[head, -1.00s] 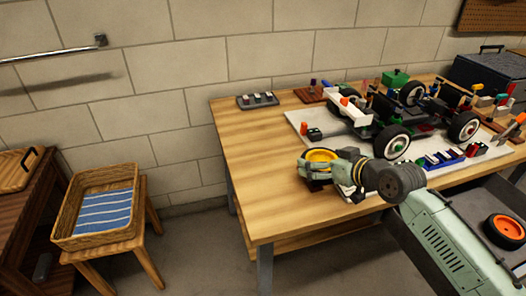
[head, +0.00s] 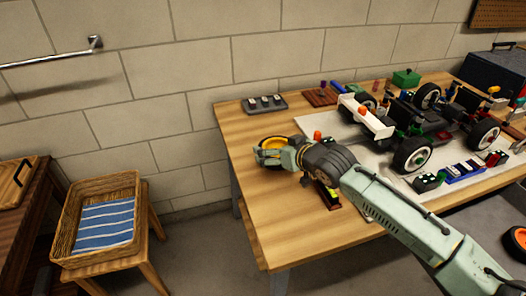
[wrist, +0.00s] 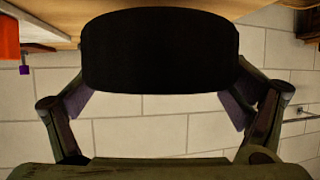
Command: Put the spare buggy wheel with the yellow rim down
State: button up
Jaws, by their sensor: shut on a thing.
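The spare buggy wheel (head: 274,141), with a yellow rim and black tyre, is in my gripper (head: 267,156) at the left part of the wooden workbench in the head view. The fingers reach around the tyre from the near side and hide part of it. In the wrist view the black tyre (wrist: 160,50) fills the space between the two fingers (wrist: 160,100). I cannot tell whether the wheel touches the bench top or is held just above it.
The workbench (head: 275,220) is bare in front. The buggy (head: 420,125) stands on a pale mat to the right. A dark small-parts tray (head: 265,104) lies behind the wheel. A wicker basket (head: 75,240) with a striped blue cloth (head: 105,222) stands on a stool at the left.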

aim_at(264, 145)
jog(key=a, duration=0.1)
jog(key=w+a, duration=0.1)
jog(key=a, duration=0.1)
jog(key=w+a, duration=0.1)
jog(key=shift+a+f+p, duration=0.25)
jog(key=shift+a+p, duration=0.05)
jog(key=shift+p, duration=0.05)
jog(key=shift+f+p, duration=0.5)
jog(key=shift+f, duration=1.2)
jog(key=o, duration=0.9)
jog(key=shift+f, duration=0.15)
jog(key=shift+c, duration=0.2)
jog(key=b+v, duration=0.2)
jog(key=v, duration=0.9)
jog(key=shift+d+b, duration=0.1)
jog(key=shift+b, duration=0.2)
jog(key=shift+s+d+r, duration=0.15)
jog(key=shift+s+r, duration=0.2)
